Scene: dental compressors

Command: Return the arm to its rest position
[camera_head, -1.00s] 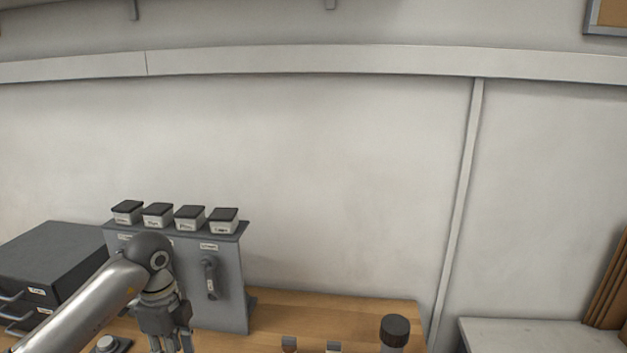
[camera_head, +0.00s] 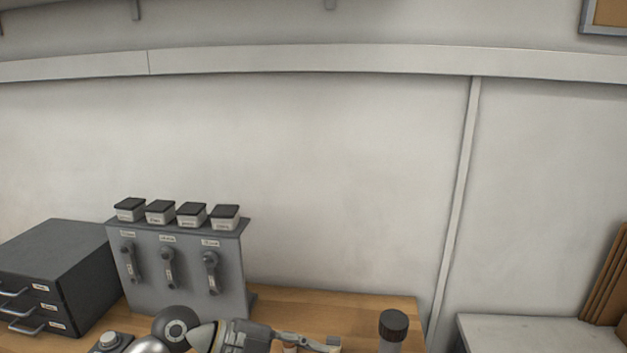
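My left arm comes in along the bottom edge in the head view. Its gripper (camera_head: 308,342) points to the right, low over the wooden bench. The fingers overlap small items at the bottom edge, so I cannot tell whether they are apart or closed. My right gripper is not in view. A grey panel (camera_head: 190,273) with three levers stands upright on the bench, behind and left of the gripper. All three levers, at left (camera_head: 130,262), middle (camera_head: 168,268) and right (camera_head: 211,272), hang down and are clear of my arm.
Several lidded boxes (camera_head: 225,218) line the panel's top. A dark drawer unit (camera_head: 62,275) stands at left, with a knobbed device (camera_head: 110,341) near it. A black-capped jar (camera_head: 393,327) stands right of the gripper. A grey-white surface (camera_head: 520,333) lies farther right. The air above the bench is clear.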

